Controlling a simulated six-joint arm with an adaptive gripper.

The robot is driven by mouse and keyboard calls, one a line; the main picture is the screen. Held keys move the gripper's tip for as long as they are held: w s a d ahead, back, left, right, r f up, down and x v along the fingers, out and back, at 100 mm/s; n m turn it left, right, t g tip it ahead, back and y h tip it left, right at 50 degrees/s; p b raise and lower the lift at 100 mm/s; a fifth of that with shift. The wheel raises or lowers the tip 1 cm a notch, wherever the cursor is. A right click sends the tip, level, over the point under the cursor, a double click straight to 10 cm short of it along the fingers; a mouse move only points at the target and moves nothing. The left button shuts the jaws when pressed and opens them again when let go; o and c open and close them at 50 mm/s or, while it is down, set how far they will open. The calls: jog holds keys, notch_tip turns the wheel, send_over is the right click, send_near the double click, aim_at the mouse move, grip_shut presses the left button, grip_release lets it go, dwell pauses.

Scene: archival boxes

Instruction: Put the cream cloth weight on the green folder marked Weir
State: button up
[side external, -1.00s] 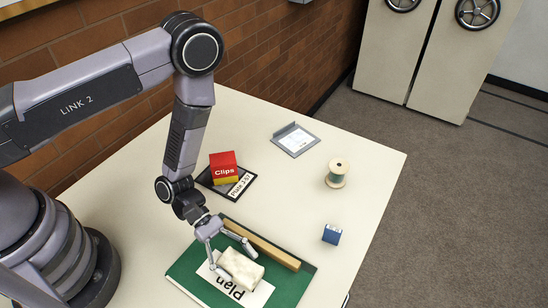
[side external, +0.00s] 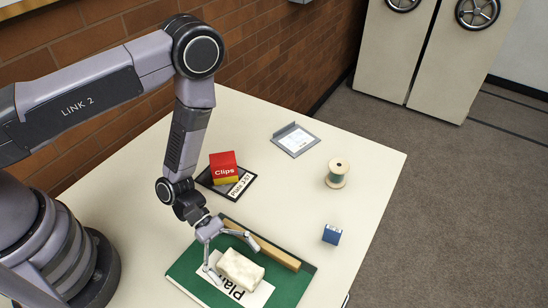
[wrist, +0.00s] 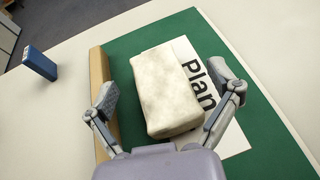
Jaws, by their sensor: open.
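The cream cloth weight (side external: 241,267) lies on a green folder (side external: 189,267), partly over its white label. It also shows in the wrist view (wrist: 165,90), flat on the folder (wrist: 130,45). The readable part of the label (wrist: 212,88) says "Plan"; the weight may cover more of it. I see no folder marked Weir. My gripper (side external: 235,262) is open around the weight, with one finger on each side. In the wrist view, gaps show between both fingers and the weight.
A wooden strip (side external: 264,246) lies along the folder's edge. A red Clips box (side external: 223,166) sits on a dark card marked "Plate 257" (side external: 242,184). A blue block (side external: 332,234), a thread spool (side external: 338,171) and a grey tray (side external: 295,139) stand apart. The table's right side has free room.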

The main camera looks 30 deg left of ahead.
jog(key=v, duration=1.1)
jog(key=shift+a+r, duration=0.15)
jog(key=shift+a, duration=0.05)
jog(key=a+r+m+g+y, duration=0.15)
jog(key=r+m, duration=0.35)
jog(key=r, duration=0.5)
jog(key=a+r+m+y, duration=0.3)
jog(key=r+m, duration=0.2)
jog(key=r, duration=0.4)
jog(key=s+a+r+m+t+y, duration=0.2)
jog(key=s+a+r+t+y, duration=0.2)
jog(key=r, duration=0.4)
jog(key=s+a+r+m+t+y, duration=0.3)
jog(key=s+a+r+t+y, duration=0.1)
jog(key=a+r+t, duration=0.2)
jog(key=shift+a+r+m+y, duration=0.35)
jog(key=shift+a+r, duration=0.55)
jog(key=shift+a, duration=0.35)
